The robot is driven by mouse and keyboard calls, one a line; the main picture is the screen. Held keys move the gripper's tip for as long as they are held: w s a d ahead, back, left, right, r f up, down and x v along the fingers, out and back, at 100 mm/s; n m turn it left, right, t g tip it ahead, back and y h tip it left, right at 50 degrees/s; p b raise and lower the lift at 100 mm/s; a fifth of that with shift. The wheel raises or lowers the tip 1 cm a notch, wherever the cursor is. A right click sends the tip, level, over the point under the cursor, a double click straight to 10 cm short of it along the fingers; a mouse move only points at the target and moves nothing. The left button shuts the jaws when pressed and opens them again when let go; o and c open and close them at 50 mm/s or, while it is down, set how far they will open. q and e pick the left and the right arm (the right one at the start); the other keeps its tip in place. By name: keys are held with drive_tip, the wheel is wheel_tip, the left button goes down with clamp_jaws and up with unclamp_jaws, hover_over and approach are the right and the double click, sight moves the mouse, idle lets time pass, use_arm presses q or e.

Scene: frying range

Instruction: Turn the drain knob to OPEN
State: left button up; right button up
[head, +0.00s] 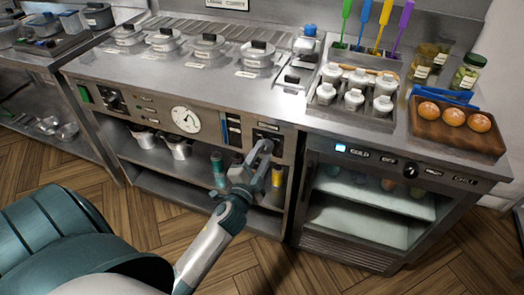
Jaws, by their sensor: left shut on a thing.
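The drain knob is mostly hidden behind my left gripper, on a dark plate (267,133) at the right end of the front panel. My left gripper (262,148) reaches up to that plate and is shut on the knob there. Its fingers cover the knob, so I cannot tell which way the knob points. My right gripper is not in view.
A round dial (186,120) and another dark knob plate (116,101) sit further left on the panel. A glass-front cooler (370,190) stands at right. Lidded pots (207,48) and a wooden tray of round items (422,127) rest on the counter.

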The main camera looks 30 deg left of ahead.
use_arm(q)
drive_tip(key=m, duration=0.2)
drive_tip(key=shift+r+m+p, duration=0.1)
drive_tip(key=shift+m+p, duration=0.65)
drive_tip(key=shift+m, duration=0.95)
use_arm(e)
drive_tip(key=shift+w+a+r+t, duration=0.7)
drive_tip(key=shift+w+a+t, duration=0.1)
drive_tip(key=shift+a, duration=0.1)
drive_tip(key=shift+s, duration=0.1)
use_arm(q)
drive_tip(key=o, duration=1.1)
drive_tip(key=shift+d, duration=0.1)
drive_tip(key=shift+c, duration=0.2)
drive_tip(key=shift+s, duration=0.1)
